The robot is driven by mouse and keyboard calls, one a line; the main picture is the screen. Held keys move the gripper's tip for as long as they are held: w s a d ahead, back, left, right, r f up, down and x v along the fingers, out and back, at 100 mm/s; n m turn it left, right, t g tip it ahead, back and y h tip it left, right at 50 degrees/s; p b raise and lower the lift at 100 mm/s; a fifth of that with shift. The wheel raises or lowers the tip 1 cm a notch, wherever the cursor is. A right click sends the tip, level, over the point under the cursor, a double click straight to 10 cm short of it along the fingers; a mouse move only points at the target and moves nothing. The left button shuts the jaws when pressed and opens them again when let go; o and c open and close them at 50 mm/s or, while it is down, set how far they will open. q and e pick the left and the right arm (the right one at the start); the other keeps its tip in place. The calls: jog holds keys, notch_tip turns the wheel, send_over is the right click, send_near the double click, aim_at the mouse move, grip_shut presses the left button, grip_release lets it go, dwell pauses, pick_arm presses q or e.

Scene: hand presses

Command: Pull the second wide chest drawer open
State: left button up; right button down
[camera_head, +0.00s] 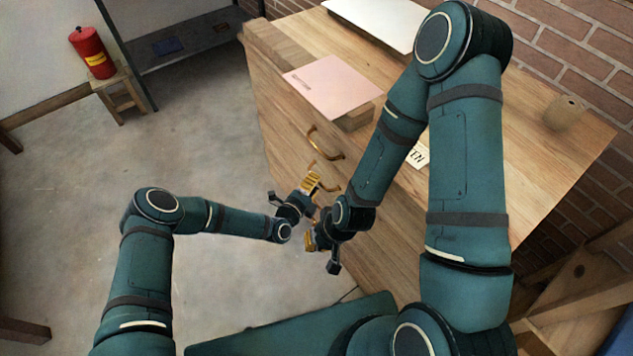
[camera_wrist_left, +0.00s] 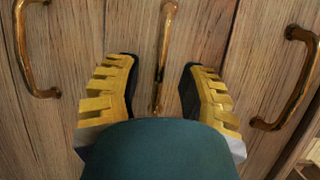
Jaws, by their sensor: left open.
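The wooden chest (camera_head: 285,110) has a front with brass bow handles. The upper handle (camera_head: 326,143) and a lower handle (camera_head: 329,186) show in the head view. In the left wrist view, a middle handle (camera_wrist_left: 164,50) lies between handles at left (camera_wrist_left: 24,50) and right (camera_wrist_left: 300,85). The drawer fronts look flush. My left gripper (camera_head: 313,196) is open near the lower handle; in the wrist view its gold-padded fingers (camera_wrist_left: 157,95) lie either side of the middle handle, apart from it. My right gripper (camera_head: 320,246) is close below it, its fingers partly hidden.
On the chest top lie a pink board (camera_head: 333,84), a white panel (camera_head: 385,20), a small lettered card (camera_head: 417,156) and a wooden cylinder (camera_head: 565,113). A fire extinguisher (camera_head: 93,52) stands on a stool (camera_head: 120,95).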

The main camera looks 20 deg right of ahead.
pick_arm(q)
jog(key=shift+x, duration=0.95)
grip_shut()
jog(key=shift+a, duration=0.1)
